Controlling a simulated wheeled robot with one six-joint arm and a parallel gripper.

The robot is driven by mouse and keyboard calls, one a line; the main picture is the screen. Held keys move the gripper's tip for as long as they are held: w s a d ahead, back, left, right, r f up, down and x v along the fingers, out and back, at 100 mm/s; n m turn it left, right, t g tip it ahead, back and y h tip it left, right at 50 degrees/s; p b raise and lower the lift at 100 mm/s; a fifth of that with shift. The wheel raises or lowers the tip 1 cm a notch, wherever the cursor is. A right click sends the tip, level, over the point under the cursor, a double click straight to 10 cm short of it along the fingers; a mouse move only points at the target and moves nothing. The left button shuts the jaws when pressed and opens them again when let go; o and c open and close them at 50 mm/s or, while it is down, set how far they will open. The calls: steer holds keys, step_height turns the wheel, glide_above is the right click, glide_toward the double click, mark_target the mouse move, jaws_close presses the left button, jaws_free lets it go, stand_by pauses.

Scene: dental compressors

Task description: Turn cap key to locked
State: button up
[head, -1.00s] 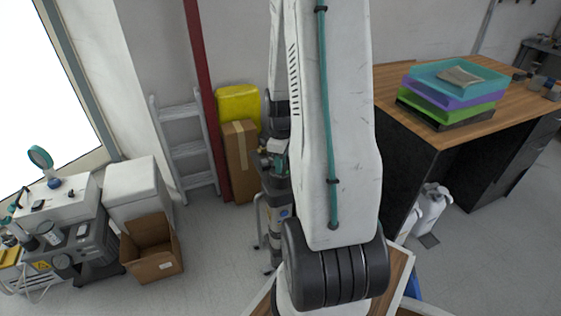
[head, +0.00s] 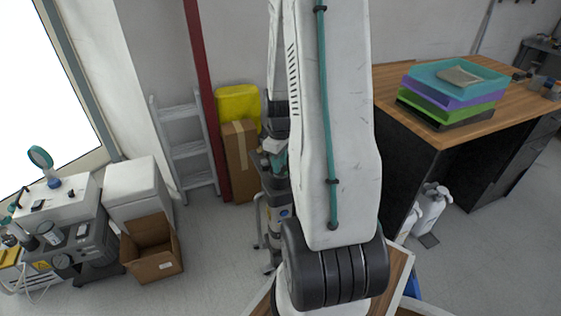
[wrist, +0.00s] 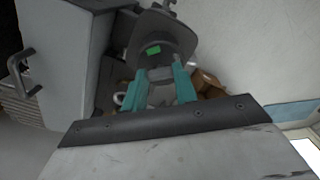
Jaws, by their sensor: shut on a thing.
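In the wrist view, my gripper (wrist: 157,80) has two teal fingers closed on a grey part, which I take to be the cap key (wrist: 160,74). Just beyond the fingertips is a dark grey rounded cap or housing (wrist: 165,36) with a small green patch (wrist: 153,50) on its face. In the head view, my arm hides most of the machine it reaches to, and only a little of my gripper's teal and grey shows at the arm's left edge. Any lock marking is too small to read.
A cardboard box (head: 240,160) and yellow case (head: 238,105) stand by the wall, beside a ladder (head: 186,148). An open carton (head: 152,262) and equipment are at left. A desk (head: 420,115) with stacked trays (head: 455,92) is at right. Some grey floor is clear.

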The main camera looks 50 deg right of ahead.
steer(key=shift+m, duration=2.1)
steer(key=o, duration=1)
steer(key=shift+r, duration=3.9)
